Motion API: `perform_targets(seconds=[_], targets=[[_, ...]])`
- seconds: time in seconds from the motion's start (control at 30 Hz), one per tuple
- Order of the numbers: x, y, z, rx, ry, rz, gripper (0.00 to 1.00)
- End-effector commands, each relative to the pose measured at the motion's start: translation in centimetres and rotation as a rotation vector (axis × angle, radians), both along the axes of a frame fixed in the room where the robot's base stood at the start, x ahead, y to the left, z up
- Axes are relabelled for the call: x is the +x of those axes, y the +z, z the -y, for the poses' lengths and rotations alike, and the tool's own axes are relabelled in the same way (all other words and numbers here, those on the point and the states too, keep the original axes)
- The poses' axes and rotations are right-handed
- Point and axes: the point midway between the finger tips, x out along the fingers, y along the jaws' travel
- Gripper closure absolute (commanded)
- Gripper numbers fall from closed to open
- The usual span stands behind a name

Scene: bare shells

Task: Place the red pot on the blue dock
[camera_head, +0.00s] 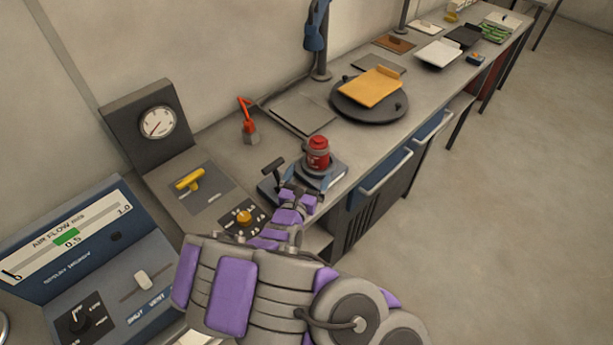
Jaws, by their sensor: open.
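The red pot (318,152) stands upright, a small red jar with a pale label band and a red cap. It appears to rest on a grey-blue square block (337,178) on the bench, which looks like the dock. My gripper (306,181) is open at the near side of the pot, low by the block. Whether a finger touches the pot cannot be told. My purple and grey arm hides part of the block's near side.
A black lever (274,170) stands just left of the block. A red-handled switch (248,125), a gauge box (150,125) and a yellow-handled panel (190,180) lie further left. A round black plate (370,108) carries an orange board (371,86). Open floor lies right.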

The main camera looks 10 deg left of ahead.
Motion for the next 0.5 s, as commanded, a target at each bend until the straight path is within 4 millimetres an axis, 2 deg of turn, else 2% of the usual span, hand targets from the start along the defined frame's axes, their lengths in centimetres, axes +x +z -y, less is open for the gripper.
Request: perform_targets(seconds=[0.37,0.43,0.5], targets=[[-0.8,0.0,-0.1,0.002,0.000,0.001,0.00],[-0.7,0.4,0.3,0.009,-0.012,0.008,0.00],[-0.4,1.5,1.6,0.029,-0.054,0.027,0.00]])
